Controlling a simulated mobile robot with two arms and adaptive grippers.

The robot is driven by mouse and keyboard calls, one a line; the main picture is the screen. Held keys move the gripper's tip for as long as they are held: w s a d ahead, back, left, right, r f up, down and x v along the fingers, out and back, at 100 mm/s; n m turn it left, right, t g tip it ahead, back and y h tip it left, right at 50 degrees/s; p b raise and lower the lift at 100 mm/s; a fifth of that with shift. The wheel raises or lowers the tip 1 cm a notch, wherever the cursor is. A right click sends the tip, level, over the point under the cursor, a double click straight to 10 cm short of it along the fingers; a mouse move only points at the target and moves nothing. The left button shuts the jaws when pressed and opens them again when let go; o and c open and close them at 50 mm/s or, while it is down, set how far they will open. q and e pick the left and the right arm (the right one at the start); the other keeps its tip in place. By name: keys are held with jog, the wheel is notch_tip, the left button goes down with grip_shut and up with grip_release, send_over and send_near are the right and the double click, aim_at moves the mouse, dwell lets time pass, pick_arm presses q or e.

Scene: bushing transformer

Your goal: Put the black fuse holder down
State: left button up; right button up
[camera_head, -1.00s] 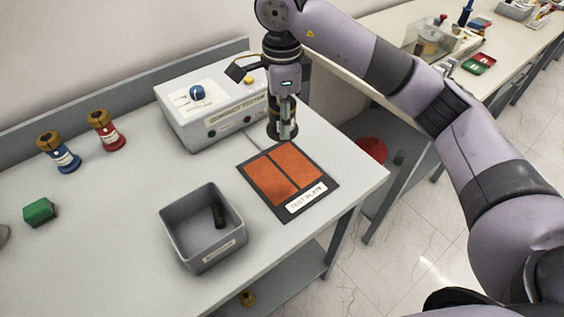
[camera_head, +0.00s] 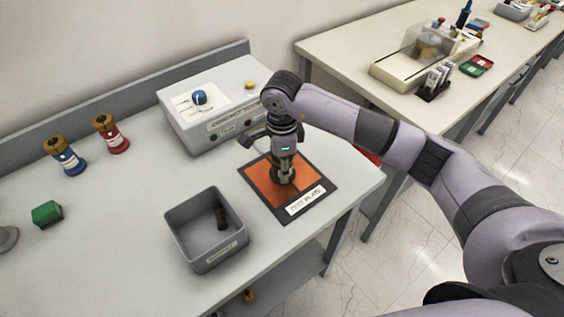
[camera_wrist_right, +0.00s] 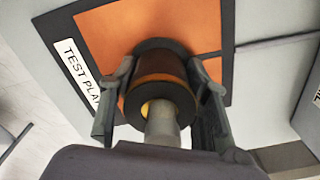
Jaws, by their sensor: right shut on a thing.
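My right gripper (camera_head: 283,165) is shut on the black fuse holder (camera_wrist_right: 160,100), a dark round spool with a brown-orange band. In the right wrist view the gripper's two fingers (camera_wrist_right: 162,95) stand on either side of it. The holder is upright over the orange test plate (camera_head: 308,192), which has a dark border and a white label. Its far end is at or very near the plate; I cannot tell whether it touches. The plate also fills much of the right wrist view (camera_wrist_right: 112,38). My left gripper is not in view.
A grey bin (camera_head: 180,241) with a small dark cylinder (camera_head: 221,218) inside stands left of the plate. A grey tester box (camera_head: 200,140) is behind. Blue (camera_head: 70,161) and red (camera_head: 115,142) holders and a green block (camera_head: 47,213) stand at the left.

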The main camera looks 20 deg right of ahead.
jog(key=o, duration=1.4)
jog(key=shift+f, duration=0.1)
jog(key=shift+c, duration=0.2)
jog(key=shift+r, duration=0.25)
notch_tip(320, 180, up, 11)
jog(key=b, duration=0.3)
jog(key=shift+f, duration=0.2)
jog(key=shift+r, duration=0.6)
